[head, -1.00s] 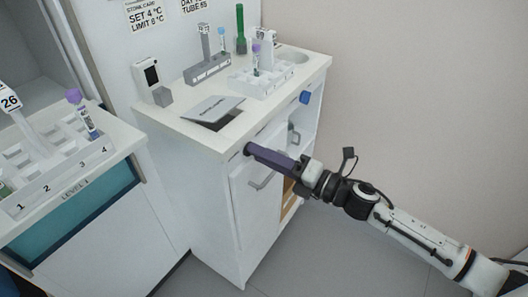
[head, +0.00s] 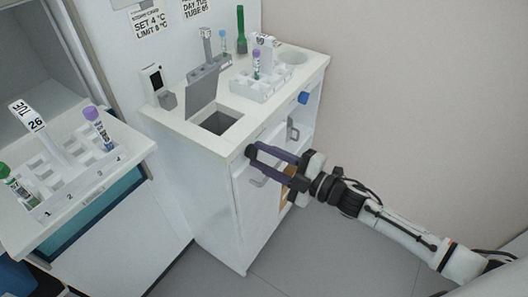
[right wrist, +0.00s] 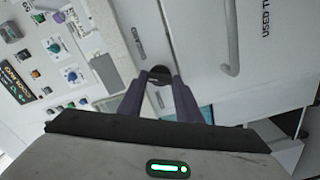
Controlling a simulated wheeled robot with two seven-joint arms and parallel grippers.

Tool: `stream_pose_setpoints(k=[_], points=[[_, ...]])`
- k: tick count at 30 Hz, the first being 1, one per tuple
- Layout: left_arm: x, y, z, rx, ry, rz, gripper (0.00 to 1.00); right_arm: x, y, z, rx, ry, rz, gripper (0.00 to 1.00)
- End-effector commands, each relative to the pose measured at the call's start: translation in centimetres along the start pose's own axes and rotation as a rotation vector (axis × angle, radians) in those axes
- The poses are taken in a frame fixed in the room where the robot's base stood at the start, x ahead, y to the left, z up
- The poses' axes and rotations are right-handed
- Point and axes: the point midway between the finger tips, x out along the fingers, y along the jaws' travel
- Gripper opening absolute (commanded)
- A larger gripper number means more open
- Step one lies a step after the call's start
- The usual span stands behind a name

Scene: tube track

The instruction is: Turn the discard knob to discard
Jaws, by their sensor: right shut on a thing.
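The discard knob (head: 249,151) is a dark round knob on the front of the white cabinet (head: 205,170), just below the counter edge. My right gripper (head: 253,153) is shut on it, with its two purple-grey fingers on either side. In the right wrist view the dark knob (right wrist: 160,74) sits between the fingertips. On the counter, the grey discard lid (head: 202,90) stands steeply raised beside an open dark square hole (head: 220,120). My left gripper is not in view.
A blue knob (head: 303,98) and handles are on the cabinet front. A white rack (head: 262,86) with a purple-capped tube stands on the counter. Another tube rack (head: 85,165) is at the left. The floor right of the cabinet is clear.

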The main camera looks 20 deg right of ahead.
Motion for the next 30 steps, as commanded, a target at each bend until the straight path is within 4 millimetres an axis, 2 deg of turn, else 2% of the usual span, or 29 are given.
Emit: stream_pose_setpoints(k=[12,30], points=[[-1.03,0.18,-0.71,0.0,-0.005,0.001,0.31,-0.01,0.04,-0.01,0.217,0.0,-0.001,0.09],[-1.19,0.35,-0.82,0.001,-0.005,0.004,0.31,-0.01,-0.04,0.01,0.258,0.0,0.0,0.09]])
